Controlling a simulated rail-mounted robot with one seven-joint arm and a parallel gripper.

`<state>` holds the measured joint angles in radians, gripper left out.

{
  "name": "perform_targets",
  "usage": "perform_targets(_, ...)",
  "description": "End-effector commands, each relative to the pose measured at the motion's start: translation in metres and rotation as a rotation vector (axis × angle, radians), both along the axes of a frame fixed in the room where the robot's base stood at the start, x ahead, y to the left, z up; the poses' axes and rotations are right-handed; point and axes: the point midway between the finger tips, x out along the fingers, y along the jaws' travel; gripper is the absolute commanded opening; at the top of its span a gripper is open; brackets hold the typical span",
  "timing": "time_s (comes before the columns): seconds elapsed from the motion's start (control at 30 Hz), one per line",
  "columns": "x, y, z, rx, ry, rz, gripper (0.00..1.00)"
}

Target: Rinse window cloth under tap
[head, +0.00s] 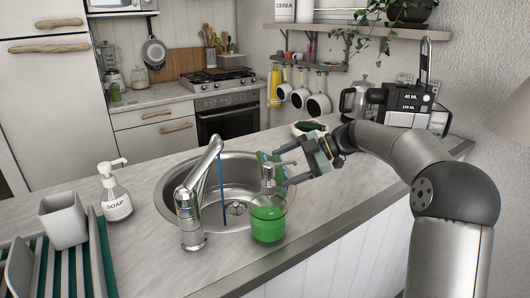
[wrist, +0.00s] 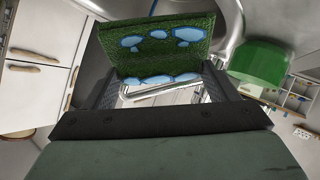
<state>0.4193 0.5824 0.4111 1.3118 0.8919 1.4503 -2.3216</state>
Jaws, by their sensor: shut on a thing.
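The window cloth (wrist: 160,45) is green with light blue patches and looks folded in the wrist view. My gripper (wrist: 160,82) is shut on it, with one dark finger on each side. In the head view my gripper (head: 279,166) is over the right side of the sink (head: 170,208), and the cloth (head: 262,157) is partly hidden behind a dispenser's pump. The chrome tap (head: 192,215) stands at the sink's front left. A thin blue stream (head: 221,190) falls from its spout into the basin. The cloth appears to be right of the stream, apart from it.
A green pump dispenser (head: 268,222) stands at the sink's front right, close below my gripper. A white soap bottle (head: 116,203) and a grey cup (head: 63,220) by a drying rack (head: 103,255) are at the left. A coffee machine (head: 408,105) stands at the counter's far right.

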Motion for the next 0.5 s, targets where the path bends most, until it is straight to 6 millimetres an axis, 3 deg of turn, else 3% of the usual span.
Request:
perform_targets(0.03,-0.003,-0.006,0.01,0.003,0.001,-0.002,0.56)
perform_targets(0.17,-0.007,-0.016,0.009,0.01,-0.001,-0.005,0.56)
perform_targets(0.5,-0.008,-0.017,0.027,0.01,-0.003,-0.005,0.56)
